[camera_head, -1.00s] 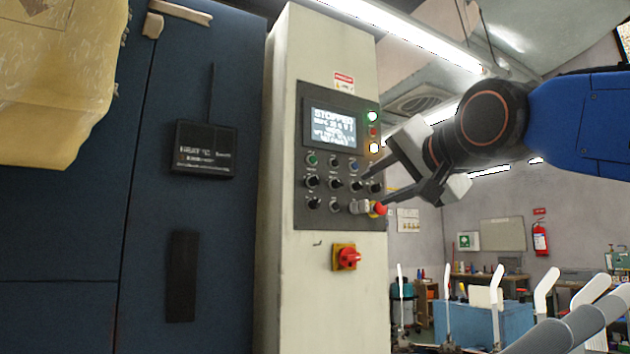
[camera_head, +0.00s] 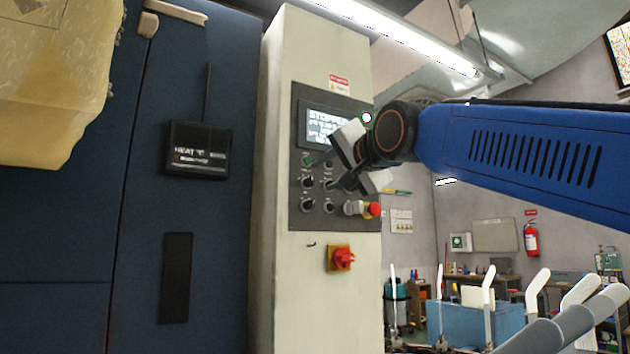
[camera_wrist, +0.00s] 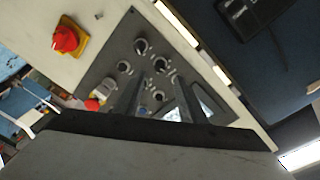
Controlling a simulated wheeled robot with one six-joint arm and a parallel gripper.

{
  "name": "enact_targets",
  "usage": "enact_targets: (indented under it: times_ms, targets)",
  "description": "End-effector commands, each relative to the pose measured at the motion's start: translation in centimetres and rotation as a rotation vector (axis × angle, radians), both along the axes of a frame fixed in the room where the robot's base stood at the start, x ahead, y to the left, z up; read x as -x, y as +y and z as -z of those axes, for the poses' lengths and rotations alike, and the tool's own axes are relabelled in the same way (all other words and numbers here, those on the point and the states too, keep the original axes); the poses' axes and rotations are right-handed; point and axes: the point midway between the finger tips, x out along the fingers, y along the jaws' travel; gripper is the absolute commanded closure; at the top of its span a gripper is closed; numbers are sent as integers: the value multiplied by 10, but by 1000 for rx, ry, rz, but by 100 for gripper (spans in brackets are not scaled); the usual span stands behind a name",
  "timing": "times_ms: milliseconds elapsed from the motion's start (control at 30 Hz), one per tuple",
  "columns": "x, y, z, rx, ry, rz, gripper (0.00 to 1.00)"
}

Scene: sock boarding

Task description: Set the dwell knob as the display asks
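The grey control panel (camera_head: 287,215) carries a lit display (camera_head: 322,117) whose top line reads STOPPED; my gripper covers part of it and its smaller lines are too small to read. Black knobs sit below, including a left upper knob (camera_head: 306,182), a left lower knob (camera_head: 307,205) and a right lower knob (camera_head: 328,206). Labels are illegible, so I cannot tell which is dwell. My gripper (camera_head: 321,174) is open, its fingers pointing at the knob area. In the wrist view a knob (camera_wrist: 161,64) shows just beyond the fingertips; contact cannot be told.
A red emergency button (camera_head: 374,209) sits at the panel's lower right, close below my gripper. A red rotary switch (camera_head: 341,258) on a yellow plate is below the panel. A dark blue cabinet (camera_head: 75,240) with a black heat display box (camera_head: 197,150) stands left.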

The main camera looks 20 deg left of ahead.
Motion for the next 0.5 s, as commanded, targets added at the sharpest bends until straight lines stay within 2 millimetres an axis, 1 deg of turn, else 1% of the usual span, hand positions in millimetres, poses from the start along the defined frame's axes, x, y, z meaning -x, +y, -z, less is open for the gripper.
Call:
enact_targets:
  times_ms: [33, 200, 333, 500]
  targets:
    - [-6, 6, 1, 1, 1, 1, 63]
    - [-24, 24, 1, 1, 1, 1, 63]
    - [-36, 36, 1, 0, 0, 0, 63]
    - [-46, 46, 0, 0, 0, 0, 63]
